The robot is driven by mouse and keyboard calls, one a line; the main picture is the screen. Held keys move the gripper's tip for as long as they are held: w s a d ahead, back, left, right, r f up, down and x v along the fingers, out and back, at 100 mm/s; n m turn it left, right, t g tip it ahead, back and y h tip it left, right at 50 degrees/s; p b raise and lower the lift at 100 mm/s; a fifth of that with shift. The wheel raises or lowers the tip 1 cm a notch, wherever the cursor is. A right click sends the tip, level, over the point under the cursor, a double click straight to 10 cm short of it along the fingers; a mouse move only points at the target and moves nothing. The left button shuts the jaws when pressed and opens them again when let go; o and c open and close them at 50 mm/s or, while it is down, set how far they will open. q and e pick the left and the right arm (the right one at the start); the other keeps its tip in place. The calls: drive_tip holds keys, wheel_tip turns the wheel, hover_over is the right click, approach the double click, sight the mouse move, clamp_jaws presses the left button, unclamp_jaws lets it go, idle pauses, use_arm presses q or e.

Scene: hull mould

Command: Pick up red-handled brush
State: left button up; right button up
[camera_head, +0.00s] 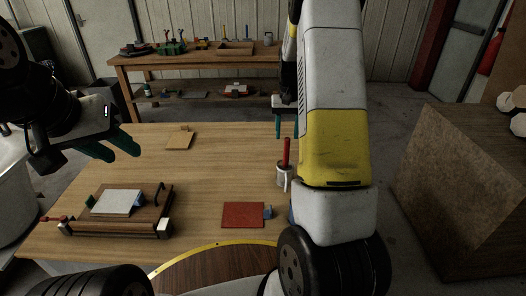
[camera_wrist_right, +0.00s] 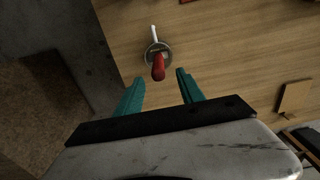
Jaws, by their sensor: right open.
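The red-handled brush (camera_head: 287,152) stands handle up in a light grey cup (camera_head: 281,176) near the right side of the wooden table. Its bristles are hidden in the cup. In the right wrist view the red handle (camera_wrist_right: 158,68) points toward the camera, just ahead of the gap between my fingertips. My right gripper (camera_head: 288,132) is open and empty, its teal fingers apart, close to the handle's top. They also show in the right wrist view (camera_wrist_right: 161,76). My left gripper (camera_head: 124,155) is open and empty above the table's left side, far from the brush.
A board with a grey block (camera_head: 118,203) sits at the table's front left. A red pad (camera_head: 243,214) lies in front of the cup, and a small wooden piece (camera_head: 179,140) farther back. A brown box (camera_head: 465,190) stands at the right. A workbench (camera_head: 200,58) is behind.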

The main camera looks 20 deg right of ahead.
hover_over(285, 167)
drive_tip(key=w, duration=0.1)
drive_tip(key=f, duration=0.8)
drive_tip(key=shift+d, duration=0.25)
clamp_jaws()
